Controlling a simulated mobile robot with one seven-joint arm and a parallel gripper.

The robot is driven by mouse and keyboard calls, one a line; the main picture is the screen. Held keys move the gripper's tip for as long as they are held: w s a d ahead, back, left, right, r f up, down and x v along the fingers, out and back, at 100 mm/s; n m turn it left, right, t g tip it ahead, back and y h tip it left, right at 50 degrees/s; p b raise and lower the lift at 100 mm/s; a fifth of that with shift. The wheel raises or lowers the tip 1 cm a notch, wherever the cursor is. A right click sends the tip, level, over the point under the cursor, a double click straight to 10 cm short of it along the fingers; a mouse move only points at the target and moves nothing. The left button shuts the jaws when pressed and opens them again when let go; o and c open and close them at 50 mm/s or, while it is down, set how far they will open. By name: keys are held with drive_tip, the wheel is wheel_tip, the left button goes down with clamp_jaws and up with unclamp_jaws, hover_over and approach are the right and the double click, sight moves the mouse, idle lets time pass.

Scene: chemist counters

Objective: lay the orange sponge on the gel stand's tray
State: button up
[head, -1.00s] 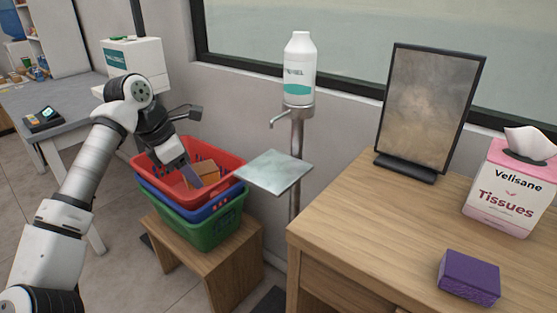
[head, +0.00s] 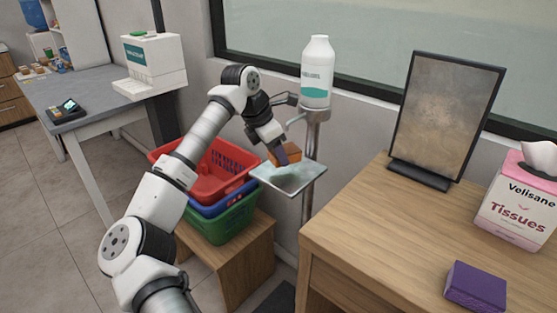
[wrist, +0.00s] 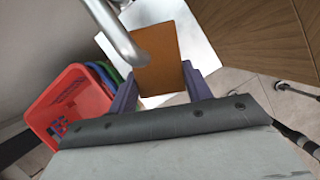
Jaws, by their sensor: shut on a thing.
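The orange sponge (head: 290,154) is between the fingers of my gripper (head: 277,156), at the gel stand. It also shows in the wrist view (wrist: 164,60) between the two purple-grey fingers (wrist: 160,88). The gel stand's tray (head: 300,181) is a pale square plate on the post, below the sponge. In the wrist view the tray (wrist: 187,30) shows behind the sponge. Whether the sponge touches the tray I cannot tell. The white gel bottle (head: 317,75) stands on top of the post, and the metal spout (wrist: 115,30) crosses close in front of the sponge in the wrist view.
Stacked red, blue and green baskets (head: 200,160) stand on a wooden stool (head: 243,262) to the left. The wooden counter (head: 375,235) at right holds a framed mirror-like panel (head: 446,115), a tissue box (head: 518,205) and a purple sponge (head: 476,286).

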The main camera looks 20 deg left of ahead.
drive_tip(key=shift+s+a+p+x, duration=0.1)
drive_tip(key=shift+s+p+x, duration=0.1)
drive_tip(key=shift+x, duration=0.65)
drive_tip(key=shift+s+a+p+x, duration=0.1)
drive_tip(key=shift+a+p+x, duration=0.05)
drive_tip(key=shift+x, duration=0.7)
drive_tip(key=shift+f, duration=0.35)
drive_tip(key=o, duration=1)
drive_tip(key=shift+o, duration=0.2)
drive_tip(key=shift+r, duration=0.25)
drive_tip(key=v, duration=1.2)
drive_tip(key=shift+b, duration=0.4)
